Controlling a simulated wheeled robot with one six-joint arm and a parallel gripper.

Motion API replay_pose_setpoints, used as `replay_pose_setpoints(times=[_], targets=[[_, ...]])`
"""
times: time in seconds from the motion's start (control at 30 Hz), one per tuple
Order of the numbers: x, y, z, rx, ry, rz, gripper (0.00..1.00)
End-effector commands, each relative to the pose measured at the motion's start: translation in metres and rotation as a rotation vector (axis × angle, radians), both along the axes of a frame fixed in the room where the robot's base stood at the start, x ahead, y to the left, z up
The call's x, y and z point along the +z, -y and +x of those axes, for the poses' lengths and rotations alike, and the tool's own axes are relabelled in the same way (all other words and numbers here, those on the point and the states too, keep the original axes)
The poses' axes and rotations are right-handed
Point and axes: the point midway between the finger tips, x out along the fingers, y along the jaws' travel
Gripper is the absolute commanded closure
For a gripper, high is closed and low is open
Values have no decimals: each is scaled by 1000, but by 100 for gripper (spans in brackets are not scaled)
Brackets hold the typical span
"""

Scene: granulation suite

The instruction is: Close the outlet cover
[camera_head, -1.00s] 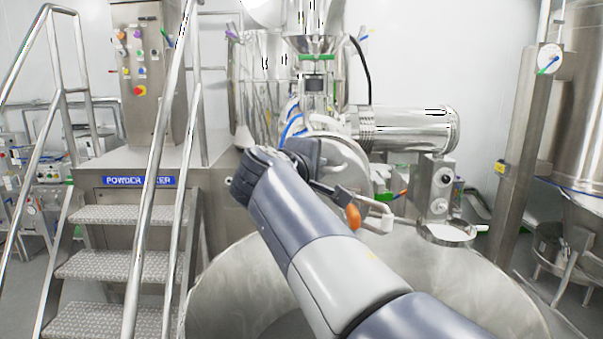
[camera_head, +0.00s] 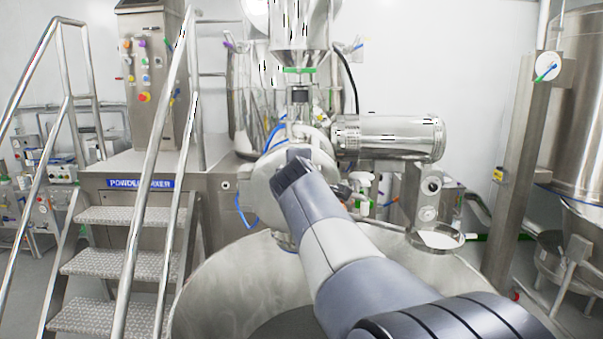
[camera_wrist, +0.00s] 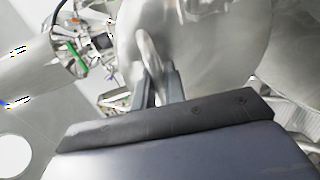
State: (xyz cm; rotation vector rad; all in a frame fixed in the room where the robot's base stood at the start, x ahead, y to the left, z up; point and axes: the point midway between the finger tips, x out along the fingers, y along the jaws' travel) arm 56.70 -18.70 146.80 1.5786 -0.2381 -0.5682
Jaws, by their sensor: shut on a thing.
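The outlet cover (camera_head: 262,190) is a round, shiny metal disc at the front of the mixer, partly hidden by my arm in the head view. It also fills the upper middle of the wrist view (camera_wrist: 215,40). My gripper (camera_wrist: 155,82) is shut on the cover's curved metal handle (camera_wrist: 149,50), which stands out from the disc. My arm hides the fingers in the head view. I cannot tell whether the disc touches the outlet rim.
A large open steel bowl (camera_head: 215,290) lies below my arm. A horizontal metal cylinder (camera_head: 388,137) and a metal post (camera_head: 428,198) stand to the right. Steps with handrails (camera_head: 110,262) are on the left. A blue hose (camera_head: 243,212) hangs beside the cover.

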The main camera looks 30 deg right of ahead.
Motion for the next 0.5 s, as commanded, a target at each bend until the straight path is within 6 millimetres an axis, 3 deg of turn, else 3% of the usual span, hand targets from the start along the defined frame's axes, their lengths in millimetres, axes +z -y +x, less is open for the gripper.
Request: replay_pose_setpoints(times=[0.27, 0.3, 0.5], targets=[[0, 0, 1, 0, 1, -3, 100], [0, 0, 1, 0, 1, -3, 87], [0, 0, 0, 0, 0, -1, 72]])
